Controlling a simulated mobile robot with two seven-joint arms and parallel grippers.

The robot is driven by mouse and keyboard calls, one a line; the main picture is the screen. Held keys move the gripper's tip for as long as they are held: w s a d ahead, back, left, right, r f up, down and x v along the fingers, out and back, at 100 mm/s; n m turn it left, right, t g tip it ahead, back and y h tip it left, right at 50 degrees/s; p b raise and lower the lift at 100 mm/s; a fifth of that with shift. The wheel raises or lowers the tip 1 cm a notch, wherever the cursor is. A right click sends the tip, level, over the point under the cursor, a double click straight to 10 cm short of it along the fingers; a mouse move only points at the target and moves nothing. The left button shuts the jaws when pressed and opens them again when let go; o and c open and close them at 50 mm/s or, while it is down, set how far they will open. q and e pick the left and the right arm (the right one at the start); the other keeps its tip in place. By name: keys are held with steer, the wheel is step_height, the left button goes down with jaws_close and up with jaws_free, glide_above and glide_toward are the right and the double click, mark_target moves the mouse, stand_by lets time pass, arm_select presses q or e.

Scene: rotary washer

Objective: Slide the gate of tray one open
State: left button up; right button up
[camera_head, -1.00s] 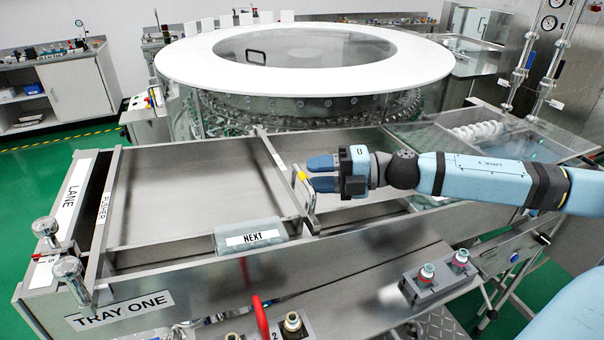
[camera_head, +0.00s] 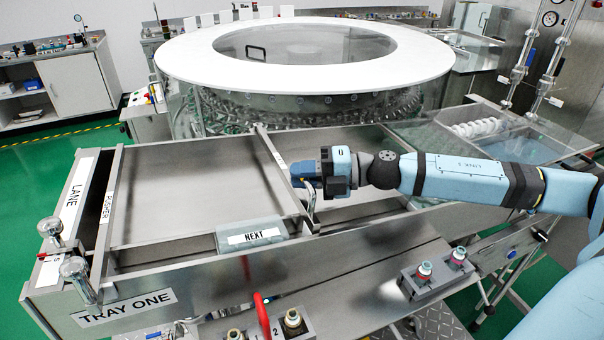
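Tray one (camera_head: 190,190) is the shallow steel tray at the left, with a "TRAY ONE" label (camera_head: 123,308) on its front. Its gate (camera_head: 279,178) is the metal bar along the tray's right side, with an upright handle (camera_head: 311,199) near its front end. My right gripper (camera_head: 305,173) comes in from the right, and its blue fingers are at the handle. The fingers overlap the handle in this view, so I cannot tell whether they close on it. My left gripper is out of view.
A clear block marked "NEXT" (camera_head: 251,235) sits at the tray's front edge. The round washer (camera_head: 304,45) with a white rim stands behind. Knobs (camera_head: 438,270) and a red lever (camera_head: 262,315) are on the front panel. A steel compartment lies right of the gate.

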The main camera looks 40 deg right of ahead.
steer(key=r+p, duration=0.2)
steer(key=r, duration=0.2)
steer(key=d+r+p, duration=0.1)
steer(key=r+p, duration=0.2)
steer(key=r, duration=0.1)
steer(key=r+p, duration=0.2)
steer(key=r, duration=0.2)
steer(key=shift+s+d+r+p, duration=0.1)
steer(key=shift+d+p, duration=0.05)
steer(key=shift+p, duration=0.15)
jaws_close()
steer(key=o, duration=0.7)
jaws_free()
steer(key=shift+r, duration=0.1)
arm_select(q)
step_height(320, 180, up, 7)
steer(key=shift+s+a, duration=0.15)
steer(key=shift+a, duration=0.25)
arm_select(e)
steer(key=shift+d+f, duration=0.15)
steer(key=shift+f, duration=0.05)
